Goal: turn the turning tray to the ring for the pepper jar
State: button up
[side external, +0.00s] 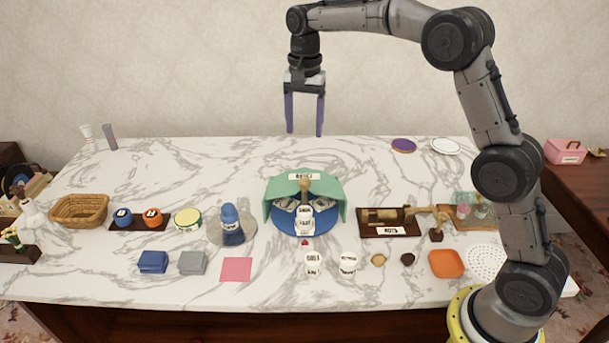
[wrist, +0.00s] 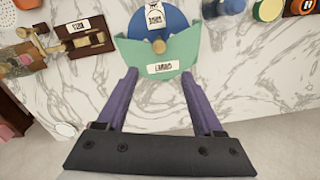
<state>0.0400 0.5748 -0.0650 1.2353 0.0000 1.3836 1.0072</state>
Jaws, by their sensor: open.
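The blue round turning tray (side external: 284,226) sits mid-table, partly covered by a green hood (side external: 331,196) with a small label. A wooden knob (side external: 305,181) stands up at its centre. A white labelled jar (side external: 304,218) is at the tray's front; its label is too small to read. The rings under the hood are hidden. The wrist view shows the blue tray (wrist: 182,22), hood (wrist: 130,56) and knob (wrist: 159,46) ahead of the fingers. My gripper (side external: 304,130) is open and empty, high above and behind the hood; it also shows in the wrist view (wrist: 158,76).
A blue bottle-like item on a grey disc (side external: 216,232) is left. A dark labelled board with wooden parts (side external: 381,230) is right. The table behind the hood is clear.

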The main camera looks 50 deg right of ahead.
aim_at(305, 180)
notch_tip(305, 180, down, 14)
jog(key=shift+f, duration=0.25)
dwell(0.3)
grip_shut()
dwell(0.4)
jog(key=shift+d+r, duration=0.1)
dwell(0.9)
